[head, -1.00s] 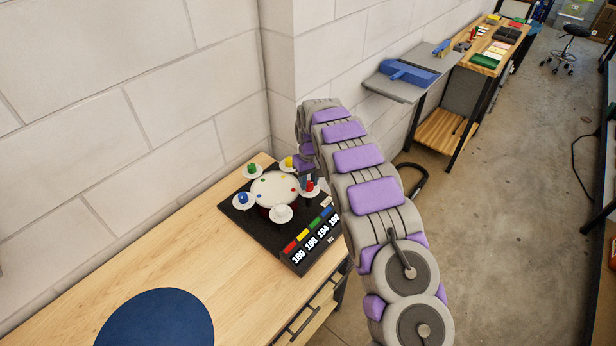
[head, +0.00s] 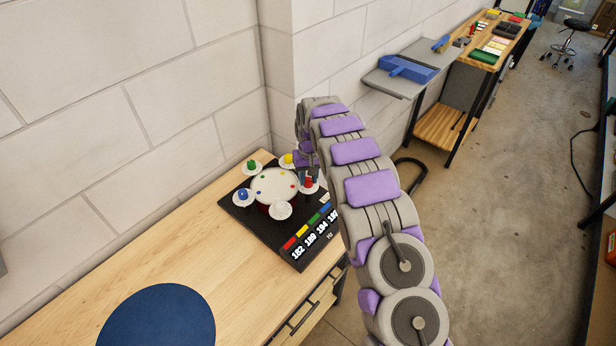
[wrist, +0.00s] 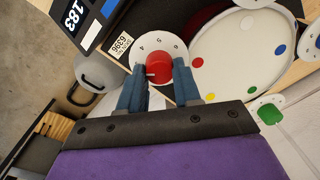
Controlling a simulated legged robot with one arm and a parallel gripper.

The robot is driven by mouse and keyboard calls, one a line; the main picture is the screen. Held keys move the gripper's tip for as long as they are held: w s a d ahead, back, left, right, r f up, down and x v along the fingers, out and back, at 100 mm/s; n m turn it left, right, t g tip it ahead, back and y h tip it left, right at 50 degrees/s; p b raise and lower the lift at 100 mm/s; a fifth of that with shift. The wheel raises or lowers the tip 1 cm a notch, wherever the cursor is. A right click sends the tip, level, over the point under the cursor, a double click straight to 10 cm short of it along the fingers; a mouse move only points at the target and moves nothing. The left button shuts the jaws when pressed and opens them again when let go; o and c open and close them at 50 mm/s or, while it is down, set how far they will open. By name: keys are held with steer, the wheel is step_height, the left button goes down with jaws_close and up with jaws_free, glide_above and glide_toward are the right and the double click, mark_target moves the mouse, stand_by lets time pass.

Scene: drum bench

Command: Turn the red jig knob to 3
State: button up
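The red jig knob (wrist: 158,68) is a round red cap on a white numbered dial (wrist: 176,42) at the drum's edge. A pale mark shows on the knob's lower left in the wrist view; a few digits are readable on the dial's far side. My gripper (wrist: 159,70) has its two blue fingers on either side of the knob, at its near edge. Whether they press on it or stand slightly apart is not clear. In the head view the red knob (head: 309,182) shows beside my arm, and its dial is partly hidden.
The white drum (head: 274,185) has coloured dots and further dials with a green knob (head: 251,164), a yellow knob (head: 288,159), a blue knob (head: 242,194) and a white knob (head: 280,210). A display (head: 314,236) shows coloured bars and numbers. A blue disc (head: 158,316) lies on the bench.

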mark_target(310, 179)
steer(key=o, duration=0.5)
steer(key=shift+c, duration=0.2)
step_height(310, 179, up, 17)
steer(key=p, duration=0.1)
steer(key=shift+w+d, duration=0.15)
steer(key=shift+d, duration=0.15)
steer(key=shift+r, duration=0.1)
